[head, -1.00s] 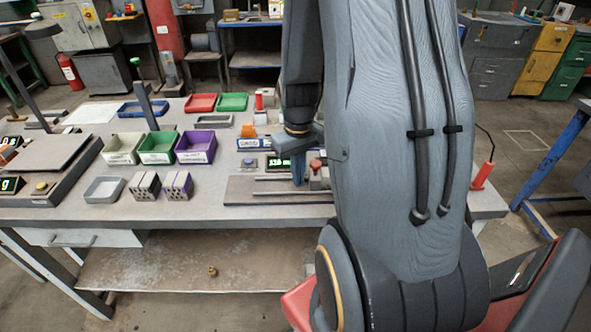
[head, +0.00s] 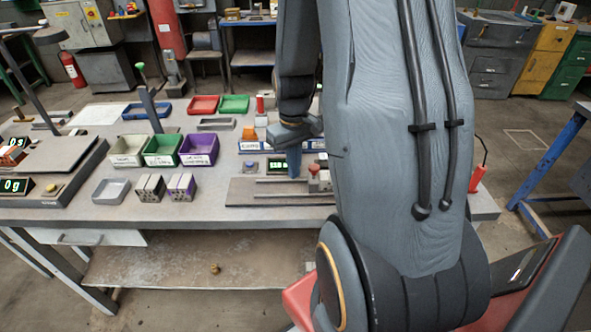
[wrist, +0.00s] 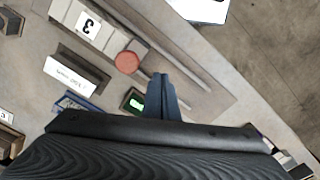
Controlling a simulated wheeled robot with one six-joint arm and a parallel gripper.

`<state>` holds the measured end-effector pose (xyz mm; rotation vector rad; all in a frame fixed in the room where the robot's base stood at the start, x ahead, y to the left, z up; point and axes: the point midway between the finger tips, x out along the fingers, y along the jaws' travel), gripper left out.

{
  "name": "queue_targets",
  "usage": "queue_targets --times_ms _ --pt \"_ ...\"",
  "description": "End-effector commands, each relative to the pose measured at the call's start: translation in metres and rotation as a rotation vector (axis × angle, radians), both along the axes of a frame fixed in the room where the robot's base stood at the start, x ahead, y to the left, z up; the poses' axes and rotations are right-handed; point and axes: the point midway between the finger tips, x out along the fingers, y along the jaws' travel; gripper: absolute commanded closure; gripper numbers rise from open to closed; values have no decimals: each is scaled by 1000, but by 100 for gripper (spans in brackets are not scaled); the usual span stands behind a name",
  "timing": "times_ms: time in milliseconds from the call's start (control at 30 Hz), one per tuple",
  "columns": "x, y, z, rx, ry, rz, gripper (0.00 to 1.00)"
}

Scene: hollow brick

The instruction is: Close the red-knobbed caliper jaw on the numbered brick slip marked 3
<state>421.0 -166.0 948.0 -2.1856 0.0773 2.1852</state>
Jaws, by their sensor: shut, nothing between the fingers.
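The brick slip marked 3 (wrist: 88,25) lies at the upper left of the wrist view, its number upside down. The red knob (wrist: 127,62) of the caliper jaw is beside its near end; I cannot tell if jaw and slip touch. In the head view the red knob (head: 314,168) stands over the caliper's base plate (head: 245,194), and my arm hides what lies right of it. My gripper (head: 294,174) is shut and empty, just left of the knob. In the wrist view its fingers (wrist: 161,80) are right of the knob, apart from it.
Two rails (wrist: 178,52) run along the base. A green-lit display (head: 277,166) stands behind it. The table's front edge is close.

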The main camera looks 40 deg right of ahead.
Motion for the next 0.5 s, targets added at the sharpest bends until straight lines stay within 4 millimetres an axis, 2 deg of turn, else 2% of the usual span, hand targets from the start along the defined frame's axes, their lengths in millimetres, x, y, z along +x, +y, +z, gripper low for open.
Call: queue_targets --times_ms 500 --pt "0 0 39 0 0 0 100"
